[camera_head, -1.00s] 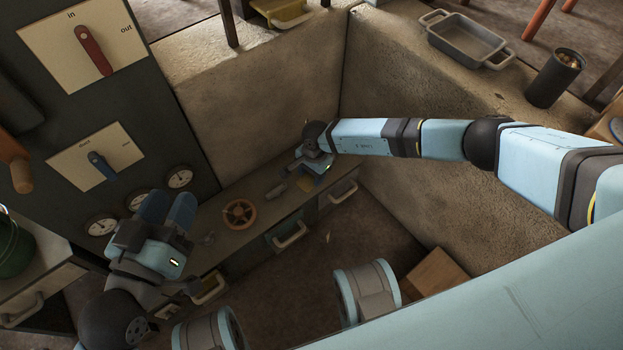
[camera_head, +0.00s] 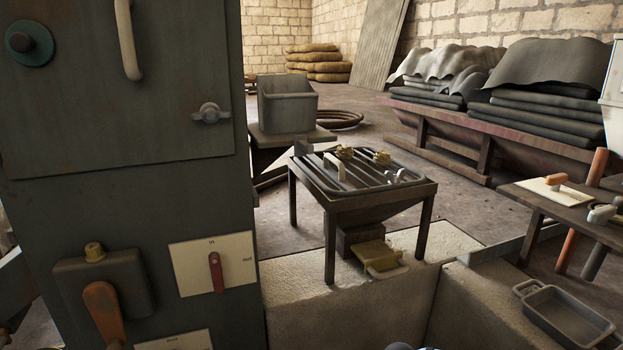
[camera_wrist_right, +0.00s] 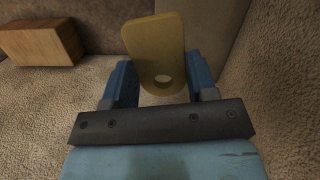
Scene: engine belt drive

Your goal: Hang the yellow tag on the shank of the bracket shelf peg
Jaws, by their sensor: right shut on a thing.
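The yellow tag (camera_wrist_right: 152,45) shows in the right wrist view, a flat rounded plate with a round hole near its lower end. My right gripper (camera_wrist_right: 160,68) is shut on the yellow tag, with a blue finger on each side of it. The tag's far end sticks up beyond the fingertips. My left gripper is in neither current view. I cannot pick out the bracket shelf peg in the head view or the right wrist view.
A dark cabinet (camera_head: 60,215) with a red in/out lever (camera_head: 216,271) fills the left of the head view. A slatted grill table (camera_head: 382,193) stands mid-view, with a grey tray (camera_head: 567,318) at lower right. A wooden block (camera_wrist_right: 42,42) lies beside a rough wall in the wrist view.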

